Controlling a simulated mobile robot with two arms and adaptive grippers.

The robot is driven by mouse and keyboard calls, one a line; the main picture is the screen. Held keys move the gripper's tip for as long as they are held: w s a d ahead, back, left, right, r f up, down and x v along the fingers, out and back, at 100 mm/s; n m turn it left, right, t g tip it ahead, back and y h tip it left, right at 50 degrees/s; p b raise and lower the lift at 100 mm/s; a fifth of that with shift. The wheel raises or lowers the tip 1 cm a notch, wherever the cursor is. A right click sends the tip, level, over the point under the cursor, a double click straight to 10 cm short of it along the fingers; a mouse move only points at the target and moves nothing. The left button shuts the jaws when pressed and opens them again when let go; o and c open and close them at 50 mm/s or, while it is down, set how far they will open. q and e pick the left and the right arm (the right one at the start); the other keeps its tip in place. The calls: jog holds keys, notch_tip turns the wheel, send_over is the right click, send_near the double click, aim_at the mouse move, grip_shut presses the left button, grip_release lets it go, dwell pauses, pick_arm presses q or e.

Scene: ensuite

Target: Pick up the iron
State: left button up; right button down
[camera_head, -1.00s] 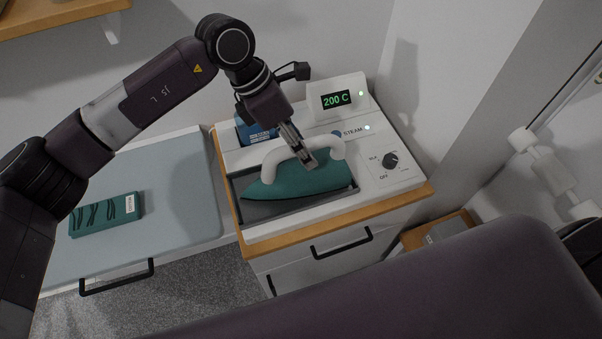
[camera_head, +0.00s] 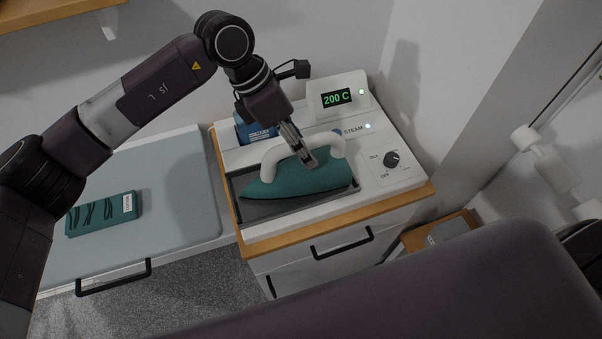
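The iron (camera_head: 298,183) has a teal body and a white arched handle (camera_head: 270,165). It rests in the dark tray (camera_head: 262,210) of a white steam station (camera_head: 390,130). My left gripper (camera_head: 309,161) reaches down from above at the handle, with its fingertips at the handle's middle. The handle's middle is hidden behind the fingers. I cannot tell whether the fingers are closed on the handle or only around it. The iron sits flat in the tray. My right gripper is not in view.
The station's display (camera_head: 336,98) reads 200 C, and a dial (camera_head: 391,160) sits at its right. A wooden box (camera_head: 440,232) stands low at the right. Walls stand close behind and to the right.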

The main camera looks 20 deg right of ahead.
pick_arm(q)
jog(key=shift+c, duration=0.7)
grip_shut()
jog(key=shift+w+r, duration=0.1)
